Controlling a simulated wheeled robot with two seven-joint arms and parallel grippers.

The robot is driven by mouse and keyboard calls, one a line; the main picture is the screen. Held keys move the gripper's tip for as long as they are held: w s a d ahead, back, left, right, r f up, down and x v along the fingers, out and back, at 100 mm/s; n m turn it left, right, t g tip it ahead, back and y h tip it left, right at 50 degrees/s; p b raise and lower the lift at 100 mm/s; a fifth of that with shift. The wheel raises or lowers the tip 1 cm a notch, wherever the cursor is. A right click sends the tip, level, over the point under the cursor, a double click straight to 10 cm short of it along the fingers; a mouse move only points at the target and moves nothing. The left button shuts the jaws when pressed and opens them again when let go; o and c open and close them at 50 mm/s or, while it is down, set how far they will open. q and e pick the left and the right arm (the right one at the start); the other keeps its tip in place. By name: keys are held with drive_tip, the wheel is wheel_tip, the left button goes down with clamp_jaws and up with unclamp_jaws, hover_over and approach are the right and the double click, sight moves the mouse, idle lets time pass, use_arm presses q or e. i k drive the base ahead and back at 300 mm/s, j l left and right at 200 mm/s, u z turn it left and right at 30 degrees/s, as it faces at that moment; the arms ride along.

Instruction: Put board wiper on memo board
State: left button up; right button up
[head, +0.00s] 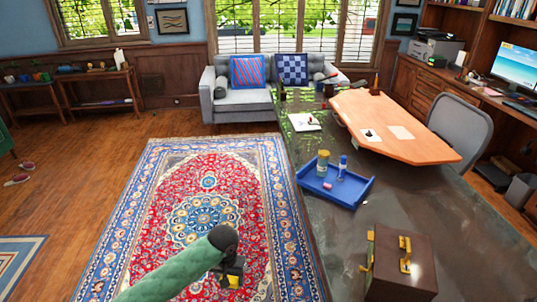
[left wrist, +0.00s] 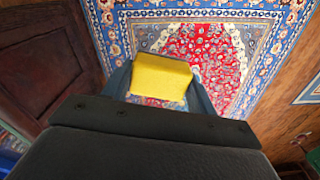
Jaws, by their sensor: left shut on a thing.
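My left gripper (head: 231,275) is low over the patterned rug in the head view and is shut on a yellow block, which I take to be the board wiper (head: 236,281). In the left wrist view the yellow wiper (left wrist: 161,76) sits between the two fingers (left wrist: 160,88), with the rug below it. I cannot make out a memo board for certain. A white flat item (head: 304,121) with small things on it lies on the dark table, but I cannot tell what it is. My right gripper is not in view.
The long dark table (head: 330,235) stands right of my left gripper. It bears a blue tray (head: 346,200) with a jar and bottle, a brown case (head: 390,272), and an orange desk top (head: 392,112) at the back. The rug (head: 180,175) is clear.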

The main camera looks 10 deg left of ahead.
sight(299, 123)
drive_tip(key=i+j+u, duration=0.15)
drive_tip(key=i+j, duration=0.2)
drive_tip(key=i, duration=0.15)
drive_tip(key=i+j+u, duration=0.2)
drive_tip(key=i, duration=0.25)
drive_tip(key=i+j+u, duration=0.15)
drive_tip(key=i+j, duration=0.15)
drive_tip(key=i, duration=0.25)
drive_tip(key=i+z, duration=0.25)
drive_tip(key=i, duration=0.25)
drive_tip(key=i+j+z, duration=0.2)
drive_tip(key=i, duration=0.3)
drive_tip(key=i+j+z, duration=0.1)
drive_tip(key=i+z, duration=0.15)
drive_tip(key=i, duration=0.3)
